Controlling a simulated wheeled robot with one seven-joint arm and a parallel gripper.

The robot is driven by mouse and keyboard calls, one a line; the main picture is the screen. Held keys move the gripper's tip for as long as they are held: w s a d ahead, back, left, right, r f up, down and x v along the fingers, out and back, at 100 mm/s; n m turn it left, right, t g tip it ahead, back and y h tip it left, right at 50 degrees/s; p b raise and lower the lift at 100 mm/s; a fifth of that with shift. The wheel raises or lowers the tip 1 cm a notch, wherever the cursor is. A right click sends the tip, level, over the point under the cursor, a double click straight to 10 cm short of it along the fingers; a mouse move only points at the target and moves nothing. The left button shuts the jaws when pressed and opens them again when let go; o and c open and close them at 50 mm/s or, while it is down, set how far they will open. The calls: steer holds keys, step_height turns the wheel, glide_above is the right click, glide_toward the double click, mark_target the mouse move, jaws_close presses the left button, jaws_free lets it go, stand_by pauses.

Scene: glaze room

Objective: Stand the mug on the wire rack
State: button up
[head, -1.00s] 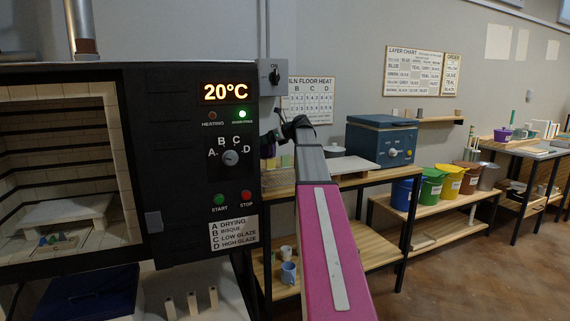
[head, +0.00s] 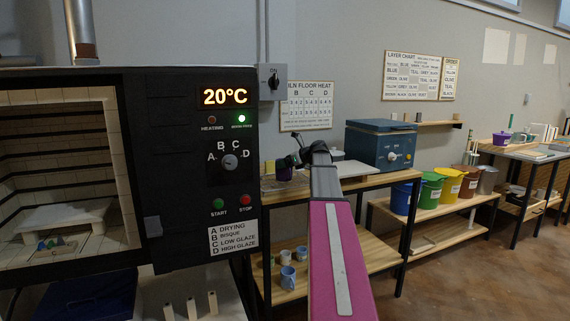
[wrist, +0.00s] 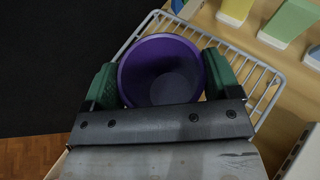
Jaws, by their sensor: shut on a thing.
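The purple mug (wrist: 161,82) is upright in the wrist view, its open top facing the camera and its inside looking empty. My gripper (wrist: 160,74) is shut on it, one green finger on each side. The white wire rack (wrist: 270,72) lies beneath and beyond the mug; I cannot tell whether the mug touches it. In the head view the mug (head: 285,173) shows small and dark at my gripper (head: 291,163), above the rack (head: 271,185) at the left end of the wooden table. My arm hides part of the rack.
Coloured sample tiles (wrist: 289,22) stand beside the rack. A blue box-shaped device (head: 381,147) is farther right on the table. Several cups (head: 287,276) stand on the lower shelf. The black kiln (head: 190,120), door open, is at left.

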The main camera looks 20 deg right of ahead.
steer(key=o, duration=0.9)
steer(key=shift+f, duration=0.1)
steer(key=v, duration=1.2)
steer(key=shift+r, duration=0.2)
